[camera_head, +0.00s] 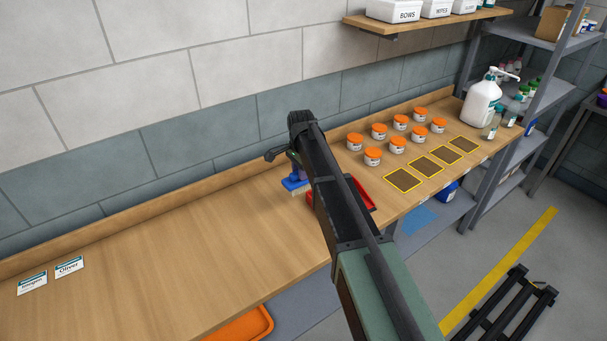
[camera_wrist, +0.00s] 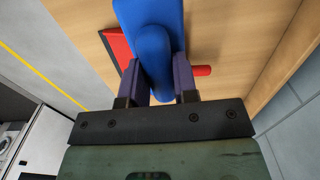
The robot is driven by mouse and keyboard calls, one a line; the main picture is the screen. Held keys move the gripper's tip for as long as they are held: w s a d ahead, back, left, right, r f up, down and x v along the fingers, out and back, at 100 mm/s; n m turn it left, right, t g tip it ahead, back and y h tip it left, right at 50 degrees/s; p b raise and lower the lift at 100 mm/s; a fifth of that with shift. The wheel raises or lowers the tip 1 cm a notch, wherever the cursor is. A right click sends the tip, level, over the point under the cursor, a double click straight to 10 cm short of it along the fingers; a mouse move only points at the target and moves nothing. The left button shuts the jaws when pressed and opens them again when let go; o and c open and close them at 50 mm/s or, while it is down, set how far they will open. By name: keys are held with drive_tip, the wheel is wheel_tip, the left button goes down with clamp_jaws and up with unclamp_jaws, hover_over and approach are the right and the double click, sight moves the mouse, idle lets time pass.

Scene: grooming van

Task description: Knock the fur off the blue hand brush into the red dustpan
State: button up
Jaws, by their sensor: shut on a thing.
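The blue hand brush (camera_head: 294,183) is in my gripper, and its pale bristle side points down in the head view. In the wrist view the brush's blue handle (camera_wrist: 152,50) lies between the two fingers of my gripper (camera_wrist: 156,83), which are shut on it. The red dustpan (camera_head: 364,196) lies on the workbench, largely hidden behind my arm. In the wrist view the dustpan (camera_wrist: 116,44) shows beyond the brush, with a red bar-like part to the right. The brush looks above or beside the dustpan; the gap is unclear. I cannot make out fur.
Several orange-lidded jars (camera_head: 397,145) and yellow-outlined dark squares (camera_head: 403,180) are right of the dustpan. A white pump bottle (camera_head: 482,103) stands at the far right. Two name cards (camera_head: 69,267) lie at the left. The bench's left middle is clear. An orange bin (camera_head: 243,326) sits below.

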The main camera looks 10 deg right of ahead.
sight(301, 186)
drive_tip(key=shift+f+b, duration=2.35)
drive_tip(key=shift+f, duration=0.05)
drive_tip(key=shift+s+f+b, duration=0.1)
drive_tip(key=shift+f+b, duration=0.65)
drive_tip(key=shift+b, duration=0.05)
idle(0.3)
drive_tip(key=shift+r+p, duration=0.5)
drive_tip(key=shift+p, duration=0.05)
drive_tip(key=shift+r+p, duration=0.85)
drive_tip(key=shift+f+b, duration=1.3)
idle(0.6)
